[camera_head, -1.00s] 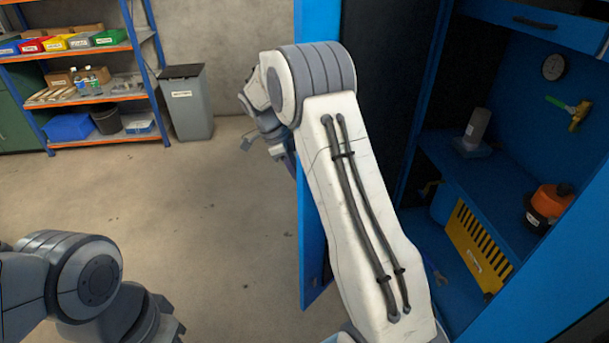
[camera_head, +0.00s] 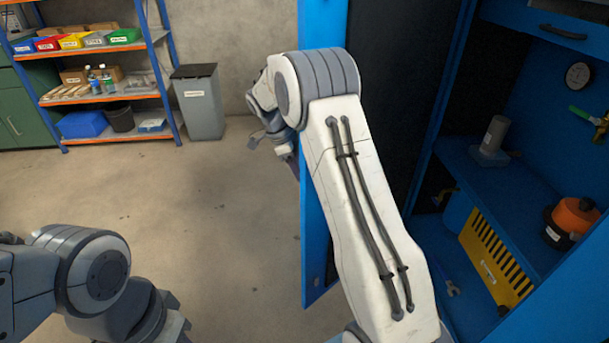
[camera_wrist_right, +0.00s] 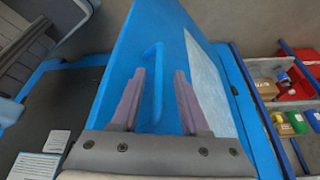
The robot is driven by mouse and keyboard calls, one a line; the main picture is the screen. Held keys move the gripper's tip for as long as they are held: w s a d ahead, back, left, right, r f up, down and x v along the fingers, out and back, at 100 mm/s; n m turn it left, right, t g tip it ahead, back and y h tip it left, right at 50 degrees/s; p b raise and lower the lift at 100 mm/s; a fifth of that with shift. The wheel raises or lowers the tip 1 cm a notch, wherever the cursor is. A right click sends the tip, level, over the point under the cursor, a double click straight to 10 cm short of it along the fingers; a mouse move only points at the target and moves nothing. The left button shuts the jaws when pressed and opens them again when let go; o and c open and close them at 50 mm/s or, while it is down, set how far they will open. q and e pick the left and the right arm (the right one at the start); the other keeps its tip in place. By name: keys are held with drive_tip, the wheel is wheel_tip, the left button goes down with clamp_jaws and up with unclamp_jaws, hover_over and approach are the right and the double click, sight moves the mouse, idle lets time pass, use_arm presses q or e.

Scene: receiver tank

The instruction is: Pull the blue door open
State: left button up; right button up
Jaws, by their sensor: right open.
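The blue door (camera_head: 322,30) stands swung open to the left of the cabinet, seen nearly edge-on in the head view. Its dark inner face (camera_head: 392,60) faces right, and my right arm hides much of it. In the right wrist view the blue door (camera_wrist_right: 185,30) fills the middle. A slim blue handle (camera_wrist_right: 154,90) on it appears between the two spread fingers of my right gripper (camera_wrist_right: 160,92). The gripper is open; I cannot tell whether it touches the handle. My left gripper (camera_head: 170,325) is low at the left, away from the door, its jaws unclear.
The blue cabinet (camera_head: 440,150) is open at right, with a grey cylinder (camera_head: 492,135), an orange-topped item (camera_head: 575,215) and a yellow slotted panel (camera_head: 490,258). A shelf rack (camera_head: 110,98) and grey bin (camera_head: 200,105) stand at the back left. The floor (camera_head: 200,220) between is clear.

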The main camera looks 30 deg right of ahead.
drive_tip(key=shift+r, duration=0.1)
drive_tip(key=p+v, duration=0.2)
drive_tip(key=v, duration=0.8)
drive_tip(key=shift+r, duration=0.15)
